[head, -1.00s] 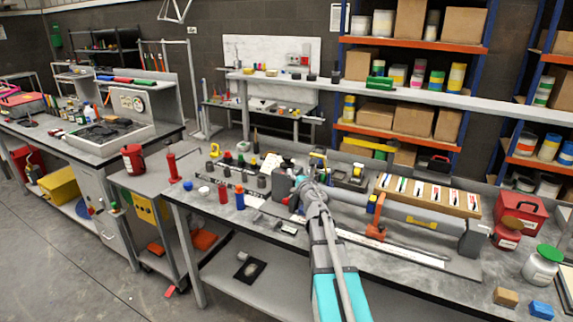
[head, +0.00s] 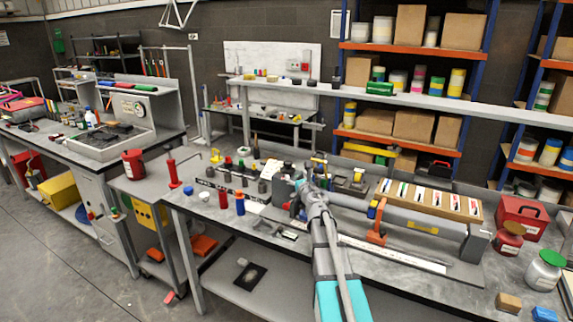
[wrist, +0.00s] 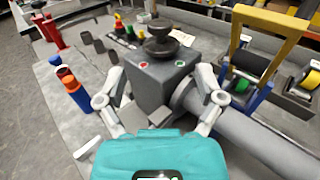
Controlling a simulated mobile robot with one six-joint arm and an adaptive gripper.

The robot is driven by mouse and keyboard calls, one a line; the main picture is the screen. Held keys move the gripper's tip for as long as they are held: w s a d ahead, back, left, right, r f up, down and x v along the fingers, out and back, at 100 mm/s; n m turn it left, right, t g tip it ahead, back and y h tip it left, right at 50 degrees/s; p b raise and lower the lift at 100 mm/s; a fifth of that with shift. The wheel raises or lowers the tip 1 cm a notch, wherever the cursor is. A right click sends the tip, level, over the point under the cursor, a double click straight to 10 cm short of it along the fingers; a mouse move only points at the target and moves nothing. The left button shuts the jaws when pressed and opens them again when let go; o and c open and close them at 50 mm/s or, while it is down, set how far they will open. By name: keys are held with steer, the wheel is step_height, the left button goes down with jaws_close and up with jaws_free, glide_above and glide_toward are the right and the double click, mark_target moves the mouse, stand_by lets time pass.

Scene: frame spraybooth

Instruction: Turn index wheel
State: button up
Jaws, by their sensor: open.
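A dark round wheel (wrist: 160,42), likely the index wheel, sits on top of a grey block (wrist: 165,82) in the wrist view. The block's top carries a red and a green mark beside the wheel. My gripper (wrist: 160,100) is open, its two fingers spread to the left and right of the block's near side, below the wheel. Nothing is seen held. In the head view my gripper (head: 306,188) is at the left end of the long grey tube (head: 415,218); the wheel is hard to make out there.
A blue clamp with a yellow handle (wrist: 268,30) stands right of the block. Red and blue bottles (wrist: 77,94) stand to the left. Behind are small pots and a cone. In the head view a wooden tray of cards (head: 430,198) lies right of my arm.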

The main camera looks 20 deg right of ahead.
mark_target(288, 164)
steer(key=w, duration=0.4)
steer(key=w+d, duration=0.1)
steer(key=w, duration=0.6)
steer(key=shift+w+d, duration=0.2)
steer(key=shift+w, duration=0.1)
steer(key=c, duration=1)
steer(key=shift+a, duration=0.5)
steer(key=shift+c, duration=0.7)
steer(key=shift+d, duration=0.4)
steer(key=shift+m+h, duration=0.3)
steer(key=shift+h, duration=0.2)
